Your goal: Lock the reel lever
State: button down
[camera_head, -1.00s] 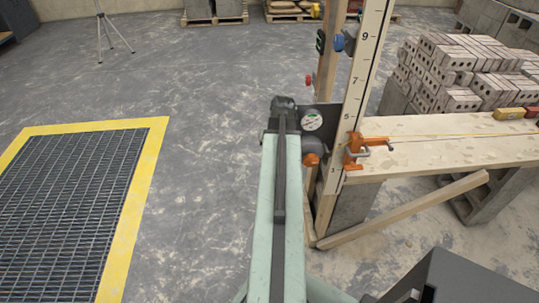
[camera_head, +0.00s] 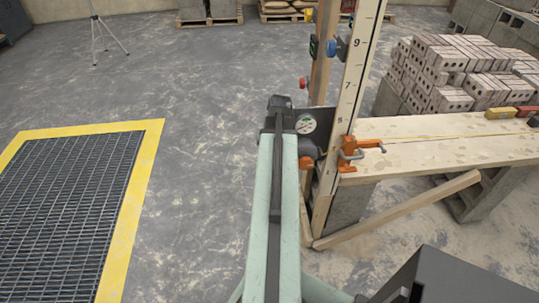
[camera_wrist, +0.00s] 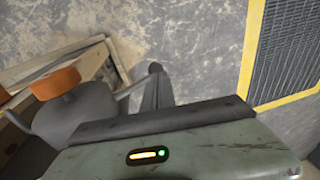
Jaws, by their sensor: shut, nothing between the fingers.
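My gripper (camera_head: 309,161) is at the end of my pale green arm, close to the left side of a numbered wooden post. It is shut and empty. Its orange fingertips also show at the left of the wrist view (camera_wrist: 30,90). A blue knob (camera_head: 331,48) with a dark bracket sits higher on the post, above my gripper. A red knob (camera_head: 304,83) shows on the timber behind. An orange clamp (camera_head: 360,152) grips the post's foot area at the plank. I cannot tell which part is the reel lever. Nothing shows touching my fingertips.
A plank (camera_head: 445,145) on concrete blocks runs to the right, with a line along it. A diagonal brace (camera_head: 400,210) slopes below it. A brick stack (camera_head: 450,72) stands behind. A yellow-edged floor grate (camera_head: 65,190) lies at left. The floor between is clear.

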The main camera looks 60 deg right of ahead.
notch_tip(320, 180, up, 9)
jog(key=s+p, duration=0.1)
jog(key=p, duration=0.7)
jog(key=shift+a+r+p, duration=0.15)
jog(key=shift+r+p, duration=0.05)
jog(key=shift+p, duration=0.1)
